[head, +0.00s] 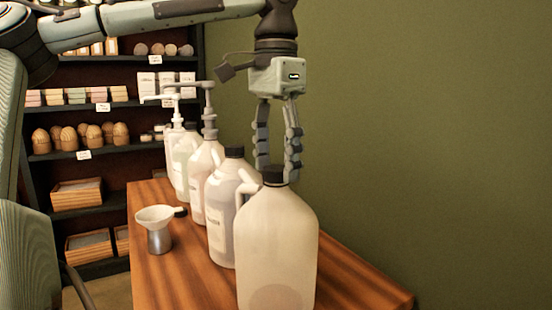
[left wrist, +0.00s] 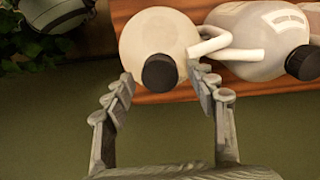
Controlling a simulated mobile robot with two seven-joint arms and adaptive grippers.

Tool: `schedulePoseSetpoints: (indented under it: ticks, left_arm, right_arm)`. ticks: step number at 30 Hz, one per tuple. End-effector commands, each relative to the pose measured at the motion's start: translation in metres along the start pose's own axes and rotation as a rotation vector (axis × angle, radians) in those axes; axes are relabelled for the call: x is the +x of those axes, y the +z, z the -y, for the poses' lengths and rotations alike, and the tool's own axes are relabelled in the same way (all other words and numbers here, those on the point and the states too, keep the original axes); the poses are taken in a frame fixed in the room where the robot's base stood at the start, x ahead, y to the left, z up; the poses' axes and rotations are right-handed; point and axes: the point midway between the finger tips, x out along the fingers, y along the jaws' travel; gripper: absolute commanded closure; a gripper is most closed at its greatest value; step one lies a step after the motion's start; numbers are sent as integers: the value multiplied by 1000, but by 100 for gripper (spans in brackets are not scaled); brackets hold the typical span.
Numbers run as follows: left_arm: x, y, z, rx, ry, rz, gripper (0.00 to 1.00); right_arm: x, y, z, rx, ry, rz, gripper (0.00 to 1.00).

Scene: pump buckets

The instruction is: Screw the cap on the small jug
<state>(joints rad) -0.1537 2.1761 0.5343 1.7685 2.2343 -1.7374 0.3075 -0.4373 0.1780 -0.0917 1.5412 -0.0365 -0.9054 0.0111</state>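A pale, translucent jug (head: 277,250) stands upright at the near end of the wooden table, with a black cap (head: 273,175) at its neck. Behind it stands a labelled jug (head: 222,215) with its own black cap (head: 234,152). Relative sizes are hard to judge. My left gripper (head: 277,173) points down, open and empty, with its fingers at the nearest jug's cap. In the left wrist view that cap (left wrist: 160,72) appears between the spread fingertips (left wrist: 160,75); contact is not visible. Whether the cap is screwed tight cannot be told. My right gripper is not in view.
More jugs stand in the row behind, including a pump-topped jug (head: 206,180). A funnel (head: 155,217) rests on a metal cup (head: 159,239) at left on the table (head: 180,280). A green wall (head: 420,130) lies right; stocked shelves (head: 110,107) stand behind.

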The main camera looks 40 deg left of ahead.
Motion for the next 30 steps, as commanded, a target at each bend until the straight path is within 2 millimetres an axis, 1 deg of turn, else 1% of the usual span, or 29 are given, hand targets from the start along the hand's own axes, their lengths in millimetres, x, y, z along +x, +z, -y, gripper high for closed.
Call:
schedulePoseSetpoints:
  ticks: [11,14,17,30]
  left_arm:
    - [0,0,0,-1,0,0,43]
    - [-1,0,0,-45,-1,0,43]
    - [-1,0,0,-198,-2,-1,43]
    - [-1,0,0,-1068,-2,-3,43]
  right_arm:
    - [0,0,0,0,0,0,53]
    - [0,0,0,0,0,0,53]
    - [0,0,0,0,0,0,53]
    - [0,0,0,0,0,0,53]
